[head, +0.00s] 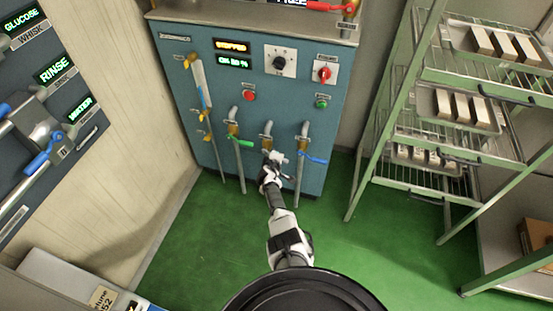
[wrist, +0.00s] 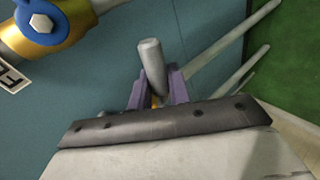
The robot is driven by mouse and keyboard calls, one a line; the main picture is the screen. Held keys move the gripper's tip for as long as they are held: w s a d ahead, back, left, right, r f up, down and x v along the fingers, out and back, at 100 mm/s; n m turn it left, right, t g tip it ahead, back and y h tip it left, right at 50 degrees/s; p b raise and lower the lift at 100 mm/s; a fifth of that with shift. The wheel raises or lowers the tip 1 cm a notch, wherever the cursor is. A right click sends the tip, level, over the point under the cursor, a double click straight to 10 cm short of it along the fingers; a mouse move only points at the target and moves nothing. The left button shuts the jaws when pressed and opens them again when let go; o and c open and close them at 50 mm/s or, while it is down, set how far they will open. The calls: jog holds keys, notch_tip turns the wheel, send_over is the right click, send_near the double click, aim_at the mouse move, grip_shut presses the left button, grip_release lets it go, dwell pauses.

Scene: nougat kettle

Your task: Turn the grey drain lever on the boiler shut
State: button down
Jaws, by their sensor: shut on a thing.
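The boiler (head: 215,125) is a blue-grey cabinet. Three brass valves on pipes stand along its lower front, with a green, a grey and a blue lever. The grey drain lever (head: 279,156) is on the middle valve. My gripper (head: 271,164) is at this lever, low in front of the boiler. In the wrist view, the purple fingers of my gripper (wrist: 158,90) are shut on the grey lever (wrist: 151,58), whose rounded end sticks out beyond them. My gripper and arm hide part of the middle valve in the head view.
The green lever (head: 242,142) is left of my gripper and the blue lever (head: 314,158) is close on its right. A blue valve hub (wrist: 40,22) shows in the wrist view. A green rack (head: 385,135) stands at right. The green floor (head: 205,230) is clear.

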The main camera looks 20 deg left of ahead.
jog(key=shift+d+r+n+h, duration=0.1)
jog(key=shift+r+n+h, duration=0.3)
jog(key=shift+r+h, duration=0.1)
dwell(0.3)
jog(key=c, duration=1.4)
grip_release()
jog(key=shift+o, duration=0.2)
jog(key=p+v, duration=0.4)
jog(key=v, duration=0.9)
jog(key=shift+s+r+p, duration=0.3)
jog(key=shift+p, duration=0.05)
